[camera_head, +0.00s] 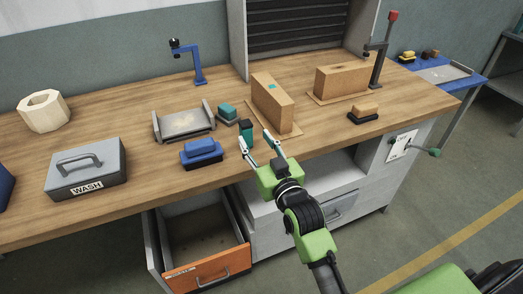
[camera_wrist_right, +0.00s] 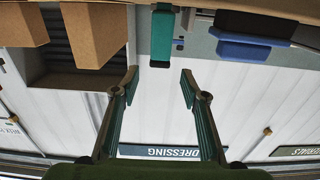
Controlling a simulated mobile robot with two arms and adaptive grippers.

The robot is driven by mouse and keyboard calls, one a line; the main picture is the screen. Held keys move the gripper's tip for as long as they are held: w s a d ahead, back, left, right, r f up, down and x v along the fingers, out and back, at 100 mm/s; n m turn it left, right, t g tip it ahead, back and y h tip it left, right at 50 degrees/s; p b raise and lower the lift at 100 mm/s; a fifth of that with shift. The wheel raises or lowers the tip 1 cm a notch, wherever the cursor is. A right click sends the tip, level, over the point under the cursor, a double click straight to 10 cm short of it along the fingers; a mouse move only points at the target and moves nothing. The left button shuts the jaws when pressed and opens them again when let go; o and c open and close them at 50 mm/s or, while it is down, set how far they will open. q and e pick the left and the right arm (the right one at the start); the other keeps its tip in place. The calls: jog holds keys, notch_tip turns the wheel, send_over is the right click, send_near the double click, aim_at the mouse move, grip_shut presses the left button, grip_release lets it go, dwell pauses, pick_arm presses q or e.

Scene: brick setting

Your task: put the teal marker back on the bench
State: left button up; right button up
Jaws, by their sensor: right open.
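The teal marker (camera_head: 246,132) is a small dark green upright block with a teal band, on the bench (camera_head: 330,137) near its front edge. My right gripper (camera_head: 256,138) is open and empty, its fingers pointing at the bench beside the marker. In the right wrist view, which looks upside down, the marker (camera_wrist_right: 161,38) lies beyond the open fingertips (camera_wrist_right: 159,76), roughly in line with the gap between them, and is not gripped. My left gripper is not in view.
A teal-topped block (camera_head: 228,111), a blue block (camera_head: 201,150) and a grey tray (camera_head: 184,123) are left of the marker. A tan brick (camera_head: 270,100) stands close on its right. An orange-fronted drawer (camera_head: 210,272) hangs open below the bench.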

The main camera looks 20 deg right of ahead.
jog(key=s, duration=0.3)
jog(key=shift+s, duration=0.35)
